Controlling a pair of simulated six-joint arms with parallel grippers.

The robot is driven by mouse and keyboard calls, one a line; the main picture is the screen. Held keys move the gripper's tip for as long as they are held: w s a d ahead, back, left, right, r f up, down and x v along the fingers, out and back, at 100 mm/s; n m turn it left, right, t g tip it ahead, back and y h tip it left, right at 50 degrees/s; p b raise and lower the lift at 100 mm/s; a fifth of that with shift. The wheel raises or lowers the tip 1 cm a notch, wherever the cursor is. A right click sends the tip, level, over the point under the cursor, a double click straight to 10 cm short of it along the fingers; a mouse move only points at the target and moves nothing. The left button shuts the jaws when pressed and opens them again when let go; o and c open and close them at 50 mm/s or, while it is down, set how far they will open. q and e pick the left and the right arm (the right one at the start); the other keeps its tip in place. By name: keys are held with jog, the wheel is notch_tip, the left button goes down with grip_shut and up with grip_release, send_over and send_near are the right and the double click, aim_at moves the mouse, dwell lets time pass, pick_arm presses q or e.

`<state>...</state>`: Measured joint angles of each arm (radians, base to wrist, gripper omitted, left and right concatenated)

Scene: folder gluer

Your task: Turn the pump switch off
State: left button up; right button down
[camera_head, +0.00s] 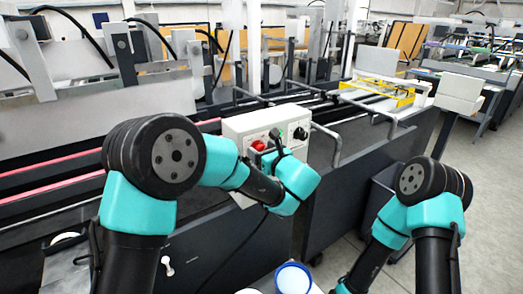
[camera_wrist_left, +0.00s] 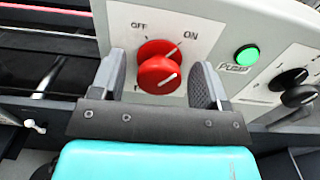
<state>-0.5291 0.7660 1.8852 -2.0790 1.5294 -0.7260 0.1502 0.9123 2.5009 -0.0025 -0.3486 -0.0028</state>
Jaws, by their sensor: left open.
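The pump switch is a red rotary knob (camera_wrist_left: 158,68) on a light grey control box, with OFF printed at its upper left and ON at its upper right. The white line on the knob slants toward the ON side. In the head view the red knob (camera_head: 258,146) shows partly behind my left gripper (camera_head: 274,143). In the left wrist view my left gripper (camera_wrist_left: 157,76) is open, one finger on each side of the knob; whether they touch it I cannot tell. My right gripper is out of view; only its arm shows.
A lit green button (camera_wrist_left: 246,55) and black dials (camera_wrist_left: 289,79) sit right of the knob on the control box (camera_head: 238,127). A metal handle rail (camera_head: 337,150) stands to its right. A blue-rimmed container (camera_head: 293,279) stands at the front.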

pick_arm(q)
jog(key=shift+w+a, duration=0.2)
jog(key=shift+w, duration=0.1)
jog(key=shift+c, duration=0.4)
jog(key=c, duration=0.8)
